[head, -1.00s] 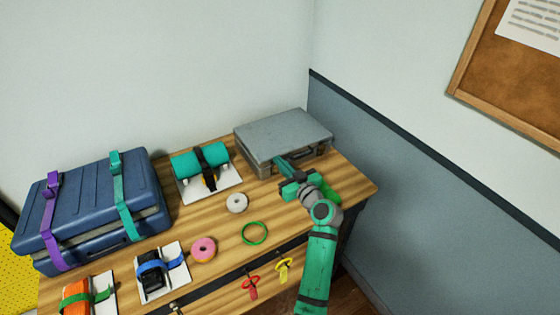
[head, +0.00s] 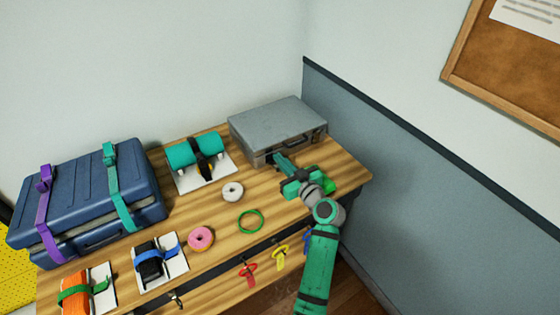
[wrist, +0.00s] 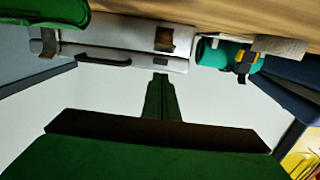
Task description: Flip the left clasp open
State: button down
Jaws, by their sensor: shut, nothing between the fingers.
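The grey case (head: 278,122) lies closed at the back right of the table, with its handle side facing my arm. Its left clasp shows as a brown plate in the wrist view (wrist: 165,39), where the picture is upside down; it looks flat against the case front. My gripper (head: 279,158) is in front of the case near that clasp and partly hides the case front in the head view. In the wrist view, the shut fingers (wrist: 160,78) point at the case with a gap between tips and clasp in the picture; I cannot tell the depth.
The case's dark handle (wrist: 104,61) is beside the clasp. A blue suitcase (head: 85,190) stands at the far left. A wall is close on the right.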

jog(key=s+d+f, duration=0.2)
jog(key=s+f, duration=0.1)
jog(key=s+d+f, duration=0.1)
jog(key=s, duration=0.1)
jog(key=shift+s+d+f, duration=0.2)
jog(key=shift+f, duration=0.05)
jog(key=shift+s+d+f, duration=0.15)
jog(key=shift+f, duration=0.3)
jog(key=shift+s+d+f, duration=0.1)
jog(key=shift+s+f, duration=0.05)
jog(key=shift+f, duration=0.25)
jog(key=shift+a, duration=0.2)
jog(key=shift+d, duration=0.1)
